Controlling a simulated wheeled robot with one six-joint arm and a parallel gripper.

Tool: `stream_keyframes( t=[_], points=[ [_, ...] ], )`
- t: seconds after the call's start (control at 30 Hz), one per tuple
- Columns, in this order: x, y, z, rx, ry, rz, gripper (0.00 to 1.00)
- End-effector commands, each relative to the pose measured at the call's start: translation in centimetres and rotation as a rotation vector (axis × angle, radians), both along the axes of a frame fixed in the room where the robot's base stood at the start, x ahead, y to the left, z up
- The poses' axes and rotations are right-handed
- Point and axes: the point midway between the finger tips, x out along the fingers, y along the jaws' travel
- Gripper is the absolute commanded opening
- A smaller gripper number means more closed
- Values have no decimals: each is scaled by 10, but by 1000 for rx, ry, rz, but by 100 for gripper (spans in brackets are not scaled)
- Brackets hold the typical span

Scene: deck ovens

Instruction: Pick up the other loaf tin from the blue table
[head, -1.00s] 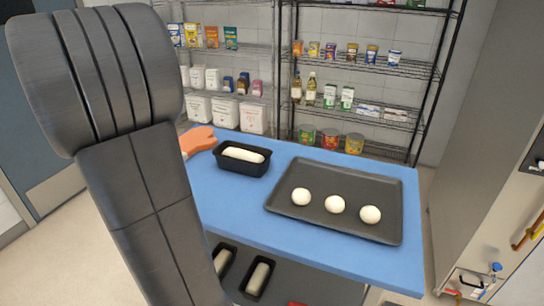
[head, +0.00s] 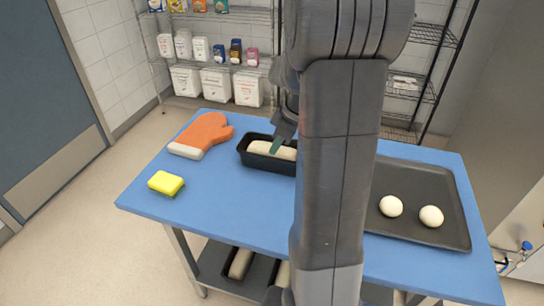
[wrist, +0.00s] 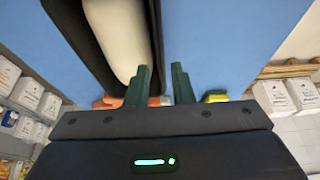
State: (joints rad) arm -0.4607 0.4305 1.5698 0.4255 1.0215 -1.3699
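A black loaf tin (head: 255,162) with pale dough in it stands on the blue table (head: 225,208) in the head view; its right end is hidden behind my arm. In the wrist view the tin (wrist: 76,38) shows at the upper left, with the dough inside. My gripper (wrist: 160,84) is open, its two dark green fingertips apart. In that view one side wall of the tin runs down between the fingers. In the head view one fingertip shows at the tin; I cannot tell whether it touches.
An orange oven mitt (head: 205,132) and a yellow sponge (head: 166,183) lie left of the tin. A dark baking tray (head: 440,188) with dough balls is at the right. More tins (head: 228,262) stand on the lower shelf. Wire racks (head: 260,62) stand behind.

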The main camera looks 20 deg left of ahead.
Motion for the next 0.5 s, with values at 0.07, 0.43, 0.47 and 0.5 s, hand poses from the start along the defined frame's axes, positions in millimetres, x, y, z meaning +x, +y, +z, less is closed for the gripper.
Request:
stream_keyframes(
  t=[0.07,0.43,0.47,0.5],
  points=[
    [-2,4,-6,-1,4,2,21],
    [-5,22,-45,-1,1,2,21],
    [-5,22,-46,-1,0,1,21],
    [-5,22,-46,-1,0,1,21]
  ],
)
